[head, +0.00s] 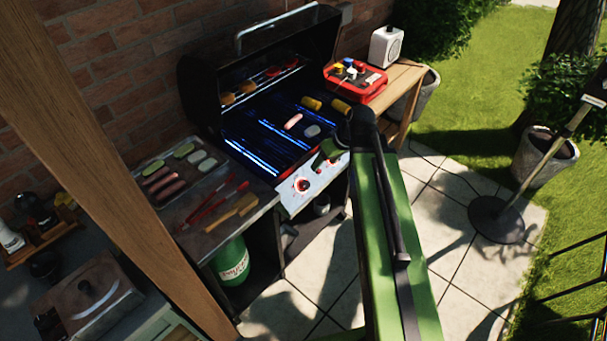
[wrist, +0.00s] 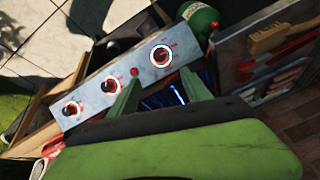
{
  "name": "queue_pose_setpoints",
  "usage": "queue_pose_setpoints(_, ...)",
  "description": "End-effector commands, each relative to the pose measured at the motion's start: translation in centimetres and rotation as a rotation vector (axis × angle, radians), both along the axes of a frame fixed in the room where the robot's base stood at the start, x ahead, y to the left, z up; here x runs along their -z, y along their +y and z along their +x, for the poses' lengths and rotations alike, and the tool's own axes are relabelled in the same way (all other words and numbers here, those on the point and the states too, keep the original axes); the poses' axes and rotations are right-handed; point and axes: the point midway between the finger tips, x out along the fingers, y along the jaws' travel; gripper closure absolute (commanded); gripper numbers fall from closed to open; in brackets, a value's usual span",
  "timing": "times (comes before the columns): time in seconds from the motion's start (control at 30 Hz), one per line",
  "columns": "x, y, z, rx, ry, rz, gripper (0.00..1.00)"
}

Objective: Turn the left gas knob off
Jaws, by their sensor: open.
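The grill's silver control panel (head: 312,188) runs along its front edge. The left gas knob (head: 302,184), dark with a bright ring, sits at the panel's left end. In the wrist view, turned round, this knob (wrist: 161,55) is nearest the green gas bottle. Two more knobs, the middle one (wrist: 108,85) and the far one (wrist: 71,108), lie to its left there. My green gripper (head: 326,158) is at the panel, just above and right of the left knob. In the wrist view its open, empty fingers (wrist: 161,77) point towards that knob, one to each side; contact cannot be told.
Blue flames (head: 250,156) burn in the open grill (head: 275,110), with food on it. A side shelf (head: 158,200) at left holds a food tray and tools. A red caddy (head: 355,82) and white speaker (head: 385,47) stand at right. Paving in front is mostly clear.

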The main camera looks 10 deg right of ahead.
Motion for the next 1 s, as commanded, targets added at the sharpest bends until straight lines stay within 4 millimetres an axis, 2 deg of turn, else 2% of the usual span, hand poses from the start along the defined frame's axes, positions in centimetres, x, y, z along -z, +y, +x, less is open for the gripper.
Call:
queue_pose_setpoints(0.17,0.7,0.2,0.1,-0.003,-0.001,0.000,0.43)
queue_pose_setpoints(0.37,3.3,0.8,0.8,-0.004,-0.001,0.000,0.43)
queue_pose_setpoints(0.9,14.6,4.0,4.5,-0.004,0.000,-0.001,0.43)
queue_pose_setpoints(1.0,15.9,4.5,5.0,-0.003,0.000,0.000,0.43)
